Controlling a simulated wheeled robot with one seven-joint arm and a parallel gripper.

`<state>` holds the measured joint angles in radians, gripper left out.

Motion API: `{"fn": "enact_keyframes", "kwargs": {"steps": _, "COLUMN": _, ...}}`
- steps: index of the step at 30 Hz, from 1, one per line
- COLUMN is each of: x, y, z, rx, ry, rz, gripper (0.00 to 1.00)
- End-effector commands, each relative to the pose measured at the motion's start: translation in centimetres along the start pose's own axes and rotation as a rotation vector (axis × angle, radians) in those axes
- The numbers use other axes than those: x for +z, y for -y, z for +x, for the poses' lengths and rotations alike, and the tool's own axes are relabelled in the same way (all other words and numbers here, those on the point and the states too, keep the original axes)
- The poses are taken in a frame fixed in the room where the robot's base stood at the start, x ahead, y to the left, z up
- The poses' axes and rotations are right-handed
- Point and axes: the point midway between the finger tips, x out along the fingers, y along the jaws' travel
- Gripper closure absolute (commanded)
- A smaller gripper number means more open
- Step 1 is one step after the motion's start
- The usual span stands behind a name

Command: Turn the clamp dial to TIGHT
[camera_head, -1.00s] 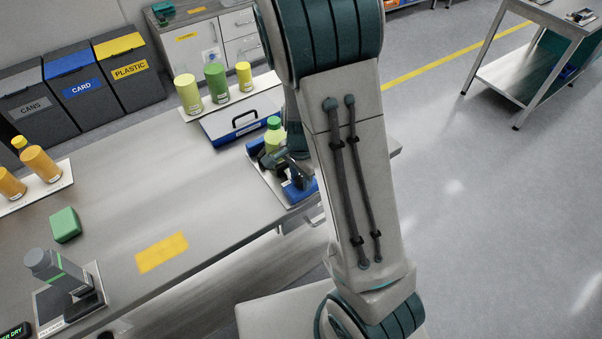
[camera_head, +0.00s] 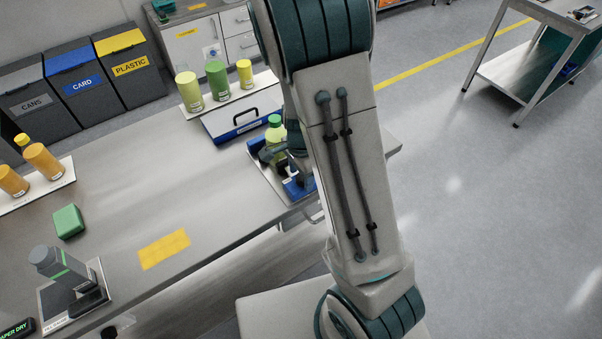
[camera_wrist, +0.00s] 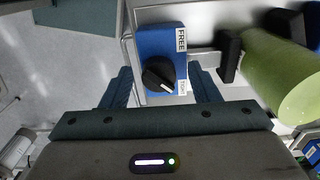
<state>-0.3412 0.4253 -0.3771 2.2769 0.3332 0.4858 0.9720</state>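The clamp dial (camera_wrist: 158,74) is a round black knob on a blue block (camera_wrist: 160,40) in the wrist view. A white label reading FREE (camera_wrist: 181,40) is on the block's upper right and one reading TIGHT (camera_wrist: 181,87) is below it. My gripper (camera_wrist: 160,77) is open, with one finger on each side of the dial and visible gaps between. Contact is not shown. In the head view the blue clamp part (camera_head: 297,187) shows at the bench edge, partly hidden by my arm.
The middle of the bench (camera_head: 150,185) is clear.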

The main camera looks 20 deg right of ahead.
Motion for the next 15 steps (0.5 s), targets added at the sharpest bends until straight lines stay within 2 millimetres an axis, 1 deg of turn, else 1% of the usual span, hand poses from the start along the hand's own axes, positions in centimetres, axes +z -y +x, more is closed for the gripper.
{"fn": "enact_keyframes", "kwargs": {"steps": 10, "x": 0.0, "y": -0.1, "z": -0.1, "rx": 0.002, "ry": 0.000, "rz": -0.002, "gripper": 0.45}}
{"fn": "enact_keyframes", "kwargs": {"steps": 15, "x": 0.0, "y": 0.0, "z": -1.1, "rx": 0.001, "ry": 0.000, "rz": -0.004, "gripper": 0.45}}
